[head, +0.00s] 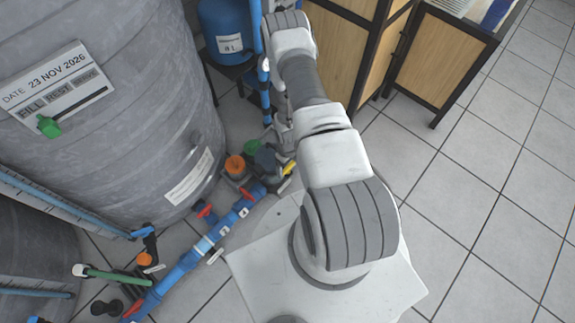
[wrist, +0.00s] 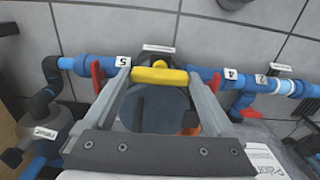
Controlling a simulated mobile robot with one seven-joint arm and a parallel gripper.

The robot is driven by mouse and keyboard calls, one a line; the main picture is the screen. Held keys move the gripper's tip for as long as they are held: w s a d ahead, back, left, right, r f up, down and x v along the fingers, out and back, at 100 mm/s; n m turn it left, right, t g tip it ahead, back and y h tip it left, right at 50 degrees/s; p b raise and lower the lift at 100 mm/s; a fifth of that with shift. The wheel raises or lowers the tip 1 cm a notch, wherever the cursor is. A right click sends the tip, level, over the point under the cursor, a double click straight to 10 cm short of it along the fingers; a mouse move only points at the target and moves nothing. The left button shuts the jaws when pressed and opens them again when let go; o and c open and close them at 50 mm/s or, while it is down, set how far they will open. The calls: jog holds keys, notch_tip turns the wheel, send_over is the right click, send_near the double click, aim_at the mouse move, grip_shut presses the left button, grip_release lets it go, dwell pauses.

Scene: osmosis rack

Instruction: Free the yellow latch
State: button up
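The yellow latch (wrist: 160,76) is a short rounded bar in the upper middle of the wrist view. It lies crosswise between the fingertips, over a dark round housing (wrist: 155,108). My gripper (wrist: 157,72) is open, one finger near each end of the latch. I cannot tell whether either finger touches it. In the head view a small part of the yellow latch (head: 290,168) shows beside the blue pipe, left of my arm. My gripper there is mostly hidden by my own arm.
A blue pipe (wrist: 205,74) with red valve handles and numbered tags runs just behind the latch. A large grey tank (head: 150,110) stands left. A blue vessel (head: 228,40) and wooden cabinet (head: 335,50) stand behind. Tiled floor (head: 480,190) at right is clear.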

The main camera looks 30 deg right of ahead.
aim_at(287, 167)
jog(key=shift+o, duration=0.6)
notch_tip(287, 167, up, 17)
jog(key=p, duration=0.6)
jog(key=shift+r, duration=0.2)
